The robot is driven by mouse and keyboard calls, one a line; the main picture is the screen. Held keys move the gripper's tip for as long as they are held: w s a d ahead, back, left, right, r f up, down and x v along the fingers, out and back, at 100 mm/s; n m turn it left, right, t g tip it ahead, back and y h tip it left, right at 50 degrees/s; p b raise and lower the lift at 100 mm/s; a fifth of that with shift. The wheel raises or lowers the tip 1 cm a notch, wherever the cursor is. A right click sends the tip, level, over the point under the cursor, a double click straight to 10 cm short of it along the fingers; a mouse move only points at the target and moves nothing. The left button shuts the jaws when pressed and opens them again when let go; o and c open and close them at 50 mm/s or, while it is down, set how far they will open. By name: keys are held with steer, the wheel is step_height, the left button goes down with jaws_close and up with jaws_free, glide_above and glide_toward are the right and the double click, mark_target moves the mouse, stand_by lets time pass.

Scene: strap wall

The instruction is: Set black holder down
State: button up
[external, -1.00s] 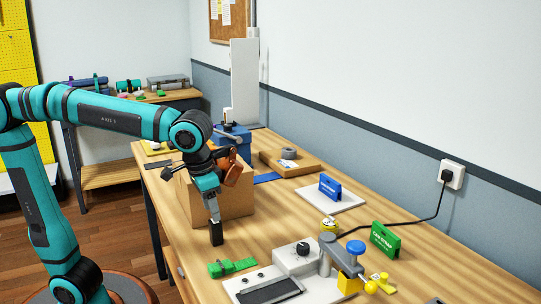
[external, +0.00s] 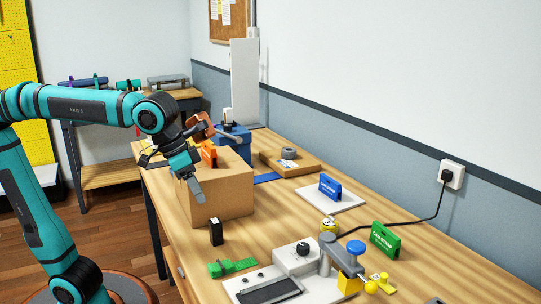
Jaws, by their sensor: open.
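My gripper (external: 198,196) is open and empty. It is above and a little to the left of the black holder, apart from it, in front of the cardboard box. Nothing covers the holder in the external view.
A cardboard box (external: 232,195) with an orange holder (external: 209,154) on top stands close behind my gripper. A green piece (external: 232,267), a grey fixture (external: 298,255), a green holder (external: 385,240) and a blue holder (external: 330,187) are on the bench (external: 290,215).

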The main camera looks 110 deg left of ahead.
steer(key=s+d+r+m+t, duration=0.3)
steer(key=s+r+t, duration=0.1)
steer(key=s+t, duration=0.2)
steer(key=s+d+r+m+t+h, duration=0.1)
steer(key=s+d+r+m+t, duration=0.3)
steer(key=s+t, duration=0.3)
steer(key=shift+s+d+r, duration=0.2)
steer(key=shift+s+r, duration=0.2)
steer(key=shift+s, duration=0.4)
